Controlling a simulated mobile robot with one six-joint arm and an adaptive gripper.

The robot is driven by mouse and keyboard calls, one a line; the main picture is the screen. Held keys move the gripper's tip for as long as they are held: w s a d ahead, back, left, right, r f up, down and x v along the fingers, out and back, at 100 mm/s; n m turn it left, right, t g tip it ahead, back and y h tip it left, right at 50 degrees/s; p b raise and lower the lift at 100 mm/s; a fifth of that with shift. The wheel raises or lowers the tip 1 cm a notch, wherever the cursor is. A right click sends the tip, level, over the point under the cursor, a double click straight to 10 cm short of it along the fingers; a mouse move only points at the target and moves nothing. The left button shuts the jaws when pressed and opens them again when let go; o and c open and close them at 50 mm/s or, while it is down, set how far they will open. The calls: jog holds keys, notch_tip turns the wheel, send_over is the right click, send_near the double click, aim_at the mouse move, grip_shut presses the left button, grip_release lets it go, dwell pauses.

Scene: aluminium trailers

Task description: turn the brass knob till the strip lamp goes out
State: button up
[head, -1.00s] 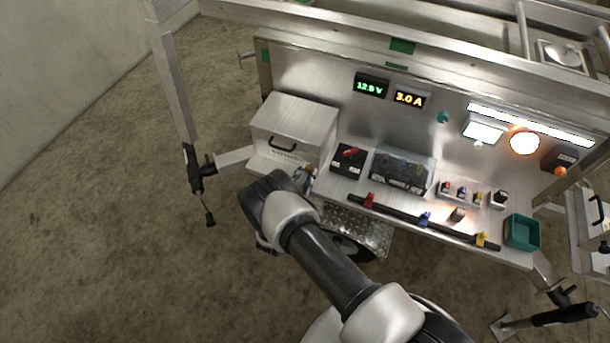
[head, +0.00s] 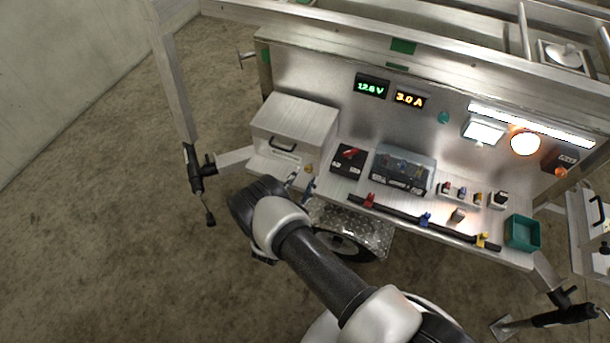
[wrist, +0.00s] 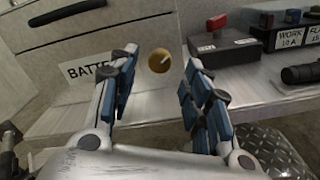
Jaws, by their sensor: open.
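The brass knob (wrist: 159,61) is round, with a pale line across its face, on the battery box front in the wrist view. It shows as a tiny spot in the head view (head: 308,168). My gripper (wrist: 160,76) is open, with one blue-padded finger to each side of the knob in the picture. The knob appears a little beyond the fingertips; I see no contact. In the head view my gripper (head: 301,182) is small and partly behind my arm. The strip lamp (head: 530,125) is lit white along the upper right of the panel.
The metal battery box (head: 294,122) has a black handle. To its right are a black switch block with a red lever (head: 349,160), a clear-covered fuse box (head: 403,170) and a black bar with coloured clips (head: 424,217). A green bin (head: 522,232) stands far right.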

jog(key=v, duration=0.9)
jog(key=shift+r, duration=0.15)
